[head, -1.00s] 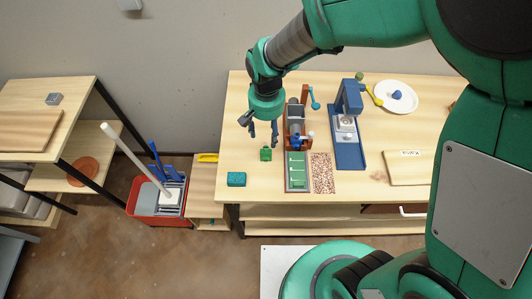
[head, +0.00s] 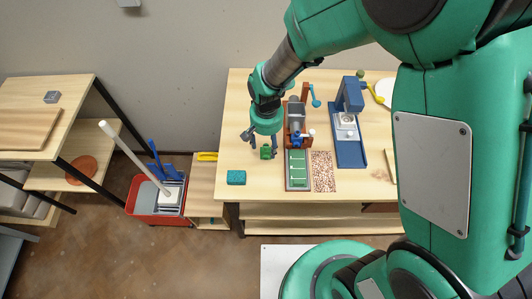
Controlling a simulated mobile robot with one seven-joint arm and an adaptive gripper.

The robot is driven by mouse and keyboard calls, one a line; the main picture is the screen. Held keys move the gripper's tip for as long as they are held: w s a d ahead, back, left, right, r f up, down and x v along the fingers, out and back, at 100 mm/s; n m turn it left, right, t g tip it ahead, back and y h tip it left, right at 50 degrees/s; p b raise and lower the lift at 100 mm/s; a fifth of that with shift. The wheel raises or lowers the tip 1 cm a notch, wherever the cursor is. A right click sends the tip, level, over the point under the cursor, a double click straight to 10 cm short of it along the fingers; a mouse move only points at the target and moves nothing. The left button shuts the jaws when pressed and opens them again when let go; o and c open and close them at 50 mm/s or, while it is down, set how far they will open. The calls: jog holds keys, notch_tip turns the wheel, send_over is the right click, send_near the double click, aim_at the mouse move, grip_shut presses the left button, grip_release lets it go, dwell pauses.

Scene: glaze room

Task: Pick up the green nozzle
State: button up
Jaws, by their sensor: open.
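The green nozzle (head: 266,152) is a small green piece on the light wooden table, near its front left part. My gripper (head: 263,146) points down over it with its dark fingers apart, one on each side of the nozzle as seen from the head view. Whether the fingers touch it cannot be told.
A teal speckled block (head: 236,177) lies at the table's front left. A green-and-white tray (head: 297,171) and a speckled mat (head: 322,172) lie just right of the nozzle. A brown-framed device (head: 297,122) and a blue press (head: 349,127) stand behind them.

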aim_at(266, 149)
dwell(0.3)
jog(key=shift+s+a+f+b, duration=0.1)
jog(key=shift+f+b, duration=0.4)
jog(key=shift+f, duration=2.15)
jog(key=c, duration=1.4)
jog(key=shift+o, duration=0.2)
jog(key=shift+r, duration=0.1)
jog(key=shift+r+p, duration=0.75)
jog(key=shift+r, duration=4.2)
